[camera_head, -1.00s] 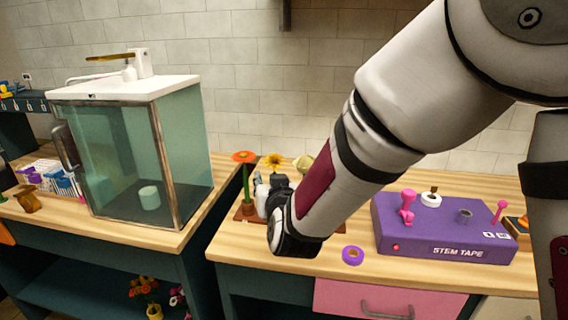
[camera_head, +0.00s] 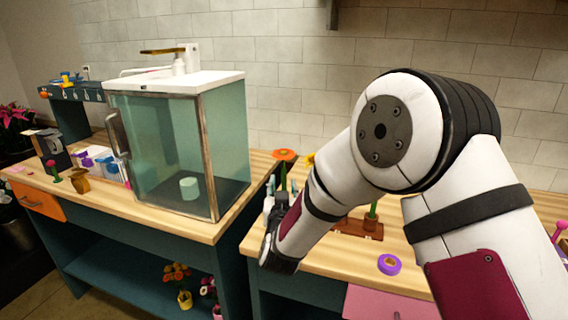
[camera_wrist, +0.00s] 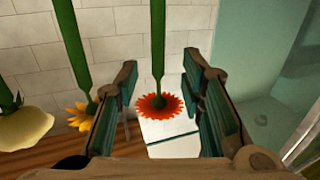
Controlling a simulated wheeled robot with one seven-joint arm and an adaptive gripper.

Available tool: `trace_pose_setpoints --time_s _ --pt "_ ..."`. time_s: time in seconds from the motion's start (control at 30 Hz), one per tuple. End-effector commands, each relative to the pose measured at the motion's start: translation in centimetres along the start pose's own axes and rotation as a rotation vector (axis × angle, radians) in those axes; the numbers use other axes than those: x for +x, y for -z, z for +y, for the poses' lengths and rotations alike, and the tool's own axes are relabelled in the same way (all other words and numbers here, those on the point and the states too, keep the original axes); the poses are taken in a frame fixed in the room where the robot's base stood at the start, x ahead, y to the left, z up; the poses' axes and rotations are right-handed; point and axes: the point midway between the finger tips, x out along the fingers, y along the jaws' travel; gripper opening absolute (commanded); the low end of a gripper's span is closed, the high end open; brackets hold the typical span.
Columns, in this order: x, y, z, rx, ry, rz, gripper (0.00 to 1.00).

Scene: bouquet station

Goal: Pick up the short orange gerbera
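The orange gerbera (camera_head: 285,154) has a flat orange head on a green stem. It rises behind my gripper (camera_head: 276,192) in the head view, which hides its lower stem. In the wrist view the gerbera (camera_wrist: 159,105) appears head-down between the two fingers of my gripper (camera_wrist: 160,68). The fingers are open, with a visible gap on both sides of the stem. I cannot tell how deep the stem sits between them. A yellow flower (camera_wrist: 80,117) is just outside the left finger, and a pale cream flower (camera_wrist: 24,128) is farther left.
A wooden flower rack (camera_head: 345,229) stands on the counter, partly hidden by my arm. A glass cabinet (camera_head: 225,140) stands close on the left. A purple tape roll (camera_head: 389,264) lies at the front. Bare counter (camera_head: 325,258) shows between the roll and my gripper.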

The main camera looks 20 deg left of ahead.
Motion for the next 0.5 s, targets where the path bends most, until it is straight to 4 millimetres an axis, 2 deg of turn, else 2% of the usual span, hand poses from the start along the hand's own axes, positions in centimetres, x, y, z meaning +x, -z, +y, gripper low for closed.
trace_pose_setpoints --time_s 0.17,0.5 --pt "1.1 0.1 0.1 0.001 -0.001 0.001 0.36" --pt "5.4 0.6 0.2 0.001 -0.001 0.001 0.36"
